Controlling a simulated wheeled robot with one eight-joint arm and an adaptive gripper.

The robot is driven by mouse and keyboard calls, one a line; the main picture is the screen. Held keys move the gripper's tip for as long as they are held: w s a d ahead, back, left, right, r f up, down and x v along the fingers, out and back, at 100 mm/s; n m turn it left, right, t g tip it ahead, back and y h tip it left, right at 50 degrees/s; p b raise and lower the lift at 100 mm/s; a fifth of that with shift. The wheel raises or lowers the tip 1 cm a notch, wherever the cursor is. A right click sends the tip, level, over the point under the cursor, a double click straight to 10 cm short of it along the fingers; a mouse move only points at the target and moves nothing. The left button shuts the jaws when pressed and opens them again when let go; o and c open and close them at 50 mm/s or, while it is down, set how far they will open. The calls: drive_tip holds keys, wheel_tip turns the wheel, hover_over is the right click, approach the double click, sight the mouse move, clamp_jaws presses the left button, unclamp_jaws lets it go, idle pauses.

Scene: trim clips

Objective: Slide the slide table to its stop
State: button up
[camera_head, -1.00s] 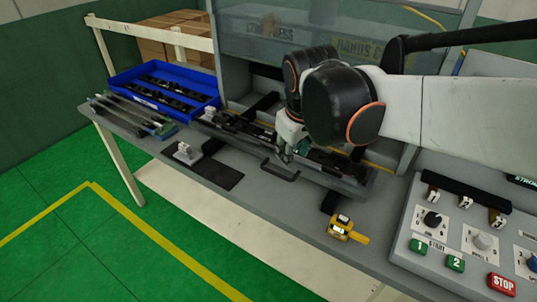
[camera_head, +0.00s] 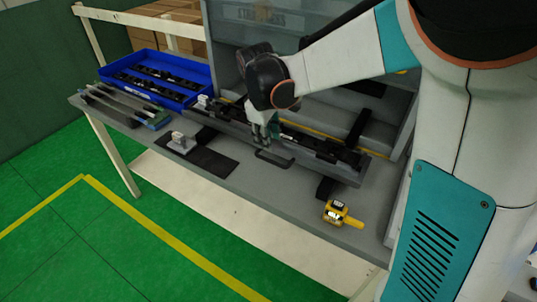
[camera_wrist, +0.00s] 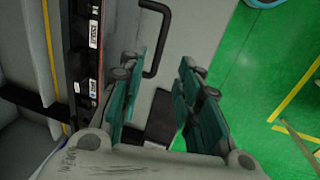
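The slide table (camera_head: 318,170) is a long grey carriage with a black trim strip on it, set along the front of the work station. Its black handle (camera_head: 274,161) sticks out at the front edge; it also shows in the wrist view (camera_wrist: 165,38). My gripper (camera_head: 262,147) is over the carriage, just left of the handle. In the wrist view my gripper (camera_wrist: 156,78) has its teal fingers wide apart with nothing held. The handle's near end appears between the fingertips there; I cannot tell any contact.
A blue bin (camera_head: 199,101) of black parts stands at the back left. A dark mat (camera_head: 215,164) with a small clip block (camera_head: 181,143) lies left of the handle. A yellow device (camera_head: 341,214) lies front right. My arm hides the right side.

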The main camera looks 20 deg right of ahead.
sight(271, 160)
drive_tip(key=f+b, duration=0.1)
drive_tip(key=f, duration=0.2)
drive_tip(key=w+d+f+b, duration=0.1)
drive_tip(key=f, duration=0.6)
drive_tip(key=shift+w+d+b, duration=0.15)
drive_tip(key=shift+b, duration=0.25)
drive_tip(key=shift+r, duration=0.1)
clamp_jaws()
